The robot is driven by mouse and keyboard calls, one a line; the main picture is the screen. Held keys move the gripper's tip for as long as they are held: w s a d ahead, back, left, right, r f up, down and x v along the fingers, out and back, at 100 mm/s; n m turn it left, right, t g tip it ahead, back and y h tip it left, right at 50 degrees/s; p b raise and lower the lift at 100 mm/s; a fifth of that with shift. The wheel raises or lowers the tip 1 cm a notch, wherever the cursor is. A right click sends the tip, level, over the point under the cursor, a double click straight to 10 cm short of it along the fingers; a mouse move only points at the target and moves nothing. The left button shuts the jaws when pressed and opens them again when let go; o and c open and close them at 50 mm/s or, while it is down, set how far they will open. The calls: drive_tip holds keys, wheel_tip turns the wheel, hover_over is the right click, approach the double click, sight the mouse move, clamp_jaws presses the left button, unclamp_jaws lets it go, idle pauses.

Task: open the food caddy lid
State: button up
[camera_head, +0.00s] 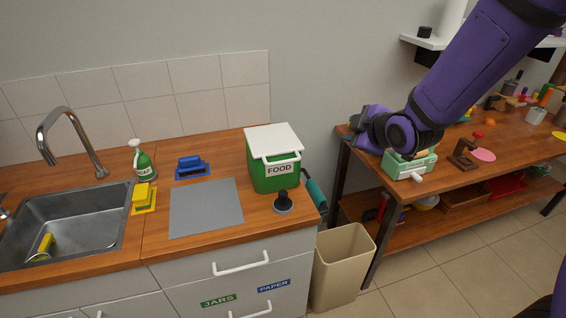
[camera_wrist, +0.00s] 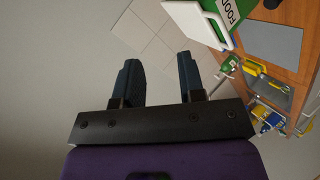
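The food caddy (camera_head: 263,178) is a green box with a white FOOD label, on the right end of the wooden counter. Its white lid (camera_head: 272,136) looks closed, with a white bar handle along the front edge. In the wrist view the caddy (camera_wrist: 236,12) and its lid (camera_wrist: 201,22) show at the top right, partly cut off. My gripper (camera_wrist: 157,64) is open, its two dark fingers apart with nothing between them. In the head view my arm's end is to the right of the caddy, clear of it; the fingers are hard to make out there.
A black round-based tool (camera_head: 283,203) stands in front of the caddy, and a teal cylinder (camera_head: 316,193) is at its right. A grey mat (camera_head: 206,206) lies to the left. A beige bin (camera_head: 342,268) stands below. A cluttered wooden workbench (camera_head: 445,183) is at the right.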

drive_tip(key=a+f+n+y, duration=0.2)
drive_tip(key=a+f+n, duration=0.3)
drive_tip(key=a+f, duration=0.15)
drive_tip(key=n+y, duration=0.4)
approach(284, 163)
drive_tip(key=shift+t, duration=0.5)
drive_tip(key=x, duration=1)
drive_tip(key=shift+a+f, duration=0.3)
drive_tip(key=shift+f, duration=0.05)
drive_tip(key=shift+c, duration=0.2)
clamp_jaws()
